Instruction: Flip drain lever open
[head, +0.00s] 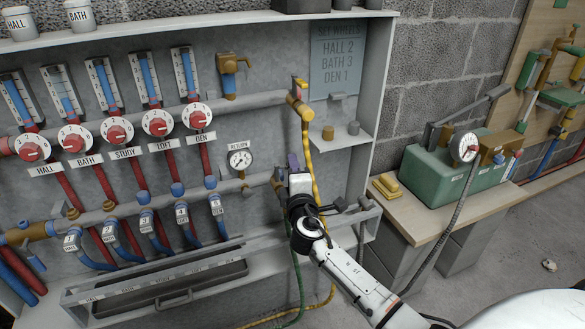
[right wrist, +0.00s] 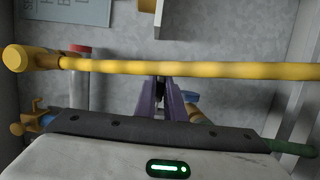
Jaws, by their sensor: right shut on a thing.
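My right gripper (head: 293,165) is at the lower valve on the right end of the return pipe, and its wrist covers most of that valve. In the right wrist view my purple fingers (right wrist: 160,90) are brought together on something dark, taken as the drain lever; it is mostly hidden between them. A blue piece (right wrist: 190,97) and a bit of the brass valve (right wrist: 194,113) show just beside the fingers. The lever's angle cannot be told. My left gripper is not in view.
A yellow hose (head: 311,170) hangs from the upper brass valve (head: 300,106) close by my gripper and crosses the right wrist view. A green hose (head: 298,275) hangs below. A pressure gauge (head: 240,159) is left of the gripper; a small shelf (head: 335,138) is above right.

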